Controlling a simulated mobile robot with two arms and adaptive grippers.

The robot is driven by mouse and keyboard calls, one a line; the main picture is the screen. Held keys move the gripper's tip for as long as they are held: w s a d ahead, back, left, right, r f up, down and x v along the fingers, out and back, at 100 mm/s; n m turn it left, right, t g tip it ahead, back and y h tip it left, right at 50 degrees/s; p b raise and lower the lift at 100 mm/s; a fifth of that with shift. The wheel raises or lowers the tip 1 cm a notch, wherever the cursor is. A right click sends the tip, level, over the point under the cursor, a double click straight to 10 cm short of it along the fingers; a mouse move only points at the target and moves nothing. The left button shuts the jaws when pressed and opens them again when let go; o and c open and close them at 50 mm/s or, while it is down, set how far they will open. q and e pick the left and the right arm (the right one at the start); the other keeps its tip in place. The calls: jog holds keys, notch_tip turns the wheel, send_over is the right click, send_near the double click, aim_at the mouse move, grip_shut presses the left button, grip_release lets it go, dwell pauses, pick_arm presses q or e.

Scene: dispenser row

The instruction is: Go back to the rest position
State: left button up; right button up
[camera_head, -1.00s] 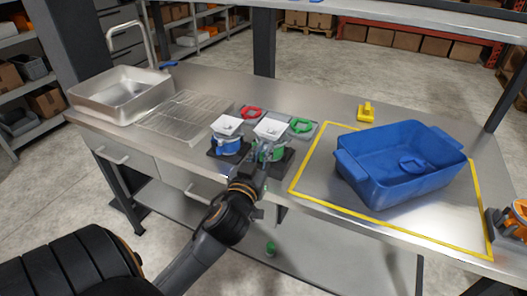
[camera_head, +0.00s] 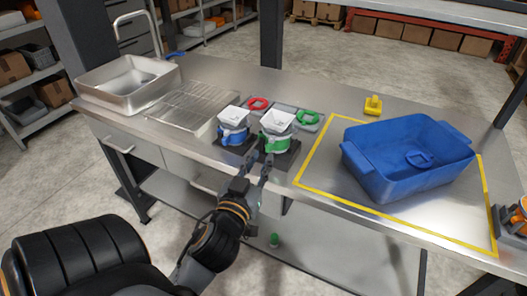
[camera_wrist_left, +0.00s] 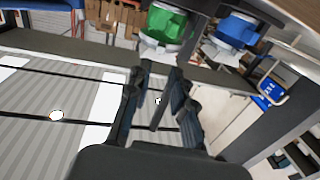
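My left gripper (camera_head: 260,160) is open and empty, in front of the table edge just before the green dispenser. Its spread fingers also show in the left wrist view (camera_wrist_left: 158,80). The green dispenser (camera_head: 277,141) has a white square hopper and stands on a dark base; its green body shows in the wrist view (camera_wrist_left: 163,22). The blue dispenser (camera_head: 234,134) stands left of it, also with a white hopper, and shows at the right in the wrist view (camera_wrist_left: 238,30). My right gripper is not in view.
A blue bin (camera_head: 400,180) stands inside a yellow outline at the right. A metal sink (camera_head: 128,95) and a ribbed drainer (camera_head: 190,105) are at the left. Red (camera_head: 258,103) and green (camera_head: 307,117) rings lie behind the dispensers. An orange device (camera_head: 520,212) is at the right edge.

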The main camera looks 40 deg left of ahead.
pick_arm(q)
jog(key=shift+s, duration=0.1)
dwell(0.5)
jog(key=s+d+f+m+g+h, duration=0.1)
jog(key=s+d+f+g+h, duration=0.15)
jog(key=f, duration=0.45)
jog(key=s+d+f+m+g+h, duration=0.1)
jog(key=s+d+f+g, duration=0.1)
jog(key=f+g, duration=0.35)
jog(key=s+d+f+m+g+h, duration=0.4)
jog(key=s+d+f+m+g, duration=0.1)
jog(key=s+d+f, duration=0.5)
notch_tip(320, 180, down, 25)
jog(key=s+a+g, duration=0.1)
jog(key=s, duration=0.1)
jog(key=s+a+f+g, duration=0.1)
jog(key=s+a+f, duration=0.2)
jog(key=s+f, duration=1.4)
jog(key=shift+a+f+g+y, duration=0.15)
jog(key=shift+a+g+y, duration=0.05)
jog(key=shift+g+y, duration=0.15)
